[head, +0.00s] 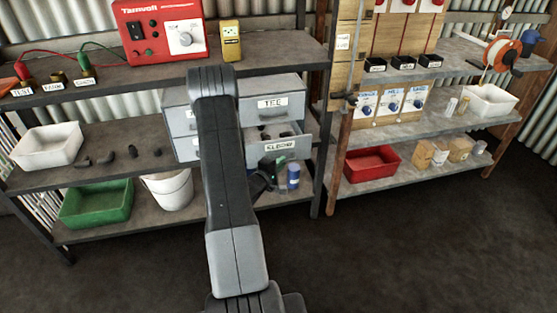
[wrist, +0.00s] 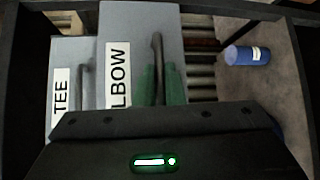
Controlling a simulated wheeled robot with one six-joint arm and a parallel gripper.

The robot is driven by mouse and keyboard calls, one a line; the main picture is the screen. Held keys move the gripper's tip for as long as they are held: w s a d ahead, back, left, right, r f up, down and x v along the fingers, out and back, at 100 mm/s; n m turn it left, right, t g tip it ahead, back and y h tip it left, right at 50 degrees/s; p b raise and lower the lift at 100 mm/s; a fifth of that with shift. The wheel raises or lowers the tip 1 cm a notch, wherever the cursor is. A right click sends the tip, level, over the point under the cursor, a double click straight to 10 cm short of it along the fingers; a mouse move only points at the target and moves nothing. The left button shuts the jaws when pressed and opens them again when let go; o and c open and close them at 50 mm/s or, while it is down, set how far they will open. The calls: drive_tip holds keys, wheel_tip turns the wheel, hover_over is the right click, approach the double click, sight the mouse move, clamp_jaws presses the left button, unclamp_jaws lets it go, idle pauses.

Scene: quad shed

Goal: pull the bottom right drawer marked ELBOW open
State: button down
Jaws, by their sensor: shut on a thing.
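The grey drawer cabinet (head: 262,85) stands on the middle shelf, partly hidden behind my arm. Its bottom right drawer marked ELBOW (head: 300,149) stands out from the cabinet, and dark pieces show inside. The drawer above it carries a TEE label (head: 270,102) and looks shut. My gripper (head: 265,178) is just below the ELBOW drawer front, partly hidden by my arm. In the wrist view the ELBOW drawer front (wrist: 138,22) shows its dark bar handle (wrist: 157,52), with the green fingers of my gripper (wrist: 160,85) shut on it.
A blue cylinder (head: 293,176) stands close to the right of my gripper and shows in the wrist view (wrist: 247,55). A shelf post (head: 324,150) rises farther right. A white bucket (head: 168,190) is at left; the floor in front is clear.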

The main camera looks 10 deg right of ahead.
drive_tip(key=s+b, duration=0.1)
drive_tip(key=s, duration=0.7)
drive_tip(key=shift+s+d, duration=0.15)
drive_tip(key=c, duration=1.5)
unclamp_jaws()
drive_tip(key=p+v, duration=0.1)
drive_tip(key=v, duration=1.2)
drive_tip(key=shift+s+a+r, duration=0.1)
drive_tip(key=shift+s+a, duration=0.15)
drive_tip(key=shift+w+d, duration=0.1)
drive_tip(key=b+x, duration=0.1)
drive_tip(key=x, duration=1.2)
drive_tip(key=shift+w+d, duration=0.15)
drive_tip(key=shift+w, duration=0.2)
